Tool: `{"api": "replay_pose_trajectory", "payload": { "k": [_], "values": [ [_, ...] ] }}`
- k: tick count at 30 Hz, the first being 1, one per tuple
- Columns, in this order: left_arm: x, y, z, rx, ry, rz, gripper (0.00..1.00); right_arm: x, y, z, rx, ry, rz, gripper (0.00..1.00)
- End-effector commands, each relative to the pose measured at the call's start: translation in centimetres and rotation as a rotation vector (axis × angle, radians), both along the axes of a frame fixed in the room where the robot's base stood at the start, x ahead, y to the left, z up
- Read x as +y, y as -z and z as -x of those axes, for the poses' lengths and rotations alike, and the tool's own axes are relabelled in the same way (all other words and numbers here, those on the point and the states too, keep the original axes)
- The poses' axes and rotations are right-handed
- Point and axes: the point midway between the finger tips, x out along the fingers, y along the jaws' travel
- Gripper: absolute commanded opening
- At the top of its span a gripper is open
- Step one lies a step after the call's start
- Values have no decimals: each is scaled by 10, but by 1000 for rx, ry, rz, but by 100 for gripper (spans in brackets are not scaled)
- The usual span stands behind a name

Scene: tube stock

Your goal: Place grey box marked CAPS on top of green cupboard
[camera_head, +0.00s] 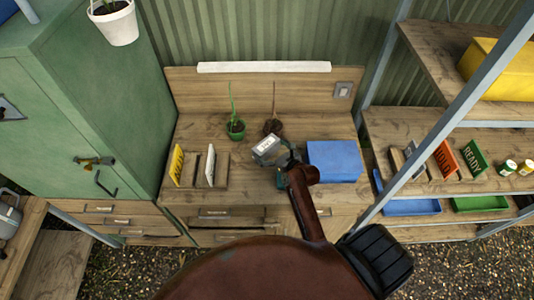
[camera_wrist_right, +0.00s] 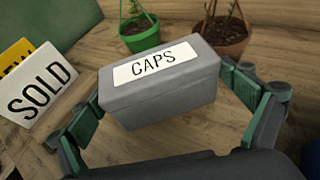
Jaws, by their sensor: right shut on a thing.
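The grey box marked CAPS (camera_head: 270,149) is at the back middle of the wooden bench. In the right wrist view the grey box (camera_wrist_right: 160,85) sits between the two fingers, its white label facing up. My right gripper (camera_head: 279,158) is shut on it; the fingers press on its two ends in the wrist view (camera_wrist_right: 167,88). I cannot tell whether the box touches the bench. The green cupboard (camera_head: 75,110) stands at the left, its doors closed. Its top (camera_head: 33,33) is partly in view at the upper left. My left gripper is not in view.
Two potted plants, in a green pot (camera_head: 236,130) and a brown pot (camera_head: 272,127), stand just behind the box. A blue box (camera_head: 334,161) is right of it. A white hanging pot (camera_head: 116,25) is near the cupboard top.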

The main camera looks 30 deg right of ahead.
Motion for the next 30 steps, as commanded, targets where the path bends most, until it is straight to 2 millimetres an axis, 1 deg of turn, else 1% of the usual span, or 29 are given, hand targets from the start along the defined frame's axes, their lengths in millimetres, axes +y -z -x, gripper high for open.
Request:
{"api": "replay_pose_trajectory", "payload": {
  "k": [1,7,10,13,15,25,26,27,30],
  "values": [
    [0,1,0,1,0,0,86,0,4,-5,-1,-1,0,64],
    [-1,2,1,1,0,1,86,0,16,-15,-2,-1,0,64],
    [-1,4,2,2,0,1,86,0,33,-14,1,-1,1,64],
    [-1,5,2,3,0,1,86,0,43,-14,0,-1,2,64],
    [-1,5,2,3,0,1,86,0,46,-14,-2,0,1,64],
    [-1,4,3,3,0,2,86,0,48,-14,-2,0,0,64],
    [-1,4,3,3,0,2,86,0,49,-14,0,-1,0,97],
    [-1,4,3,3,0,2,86,0,49,-14,-1,-1,0,99],
    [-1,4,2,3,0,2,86,0,49,-14,0,0,0,100]
  ]
}}
